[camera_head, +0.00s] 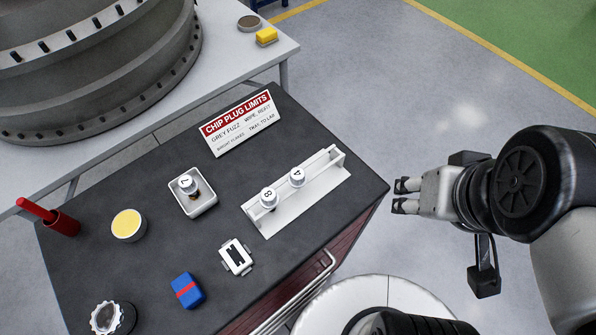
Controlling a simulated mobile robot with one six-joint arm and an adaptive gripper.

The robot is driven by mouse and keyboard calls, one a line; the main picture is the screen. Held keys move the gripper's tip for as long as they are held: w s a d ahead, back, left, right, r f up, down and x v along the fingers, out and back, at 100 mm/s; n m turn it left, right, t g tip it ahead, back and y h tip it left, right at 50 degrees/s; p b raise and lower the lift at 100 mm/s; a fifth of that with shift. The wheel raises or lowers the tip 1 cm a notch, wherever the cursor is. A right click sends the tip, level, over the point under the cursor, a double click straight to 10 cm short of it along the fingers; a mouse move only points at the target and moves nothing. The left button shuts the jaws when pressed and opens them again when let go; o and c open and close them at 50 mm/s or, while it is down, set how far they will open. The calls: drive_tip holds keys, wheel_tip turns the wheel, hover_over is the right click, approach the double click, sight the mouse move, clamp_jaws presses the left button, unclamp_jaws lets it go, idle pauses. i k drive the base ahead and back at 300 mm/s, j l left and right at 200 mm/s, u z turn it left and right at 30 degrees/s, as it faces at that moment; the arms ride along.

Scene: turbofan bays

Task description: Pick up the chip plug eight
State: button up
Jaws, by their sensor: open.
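The chip plug eight (268,196) has a pale round top marked 8. It sits in the left part of a white rack (316,200) on the dark bench top. A plug marked 4 (297,175) sits to its right in the same rack. Another plug marked 7 (188,185) rests in a small white tray (203,206) to the left. My gripper (400,196) is open and empty, off the right edge of the bench and well apart from the rack. The lower part of plug eight is partly hidden by the rack.
A sign (240,122) headed CHIP PLUG LIMITS stands behind the rack. A white block with black slots (236,256), a blue and red block (187,290), a yellow-topped tin (128,225) and a red holder (62,222) occupy the left and front. A large metal ring (120,75) sits on the back table.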

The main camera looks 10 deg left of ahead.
sight(269, 199)
drive_tip(key=u, duration=1.4)
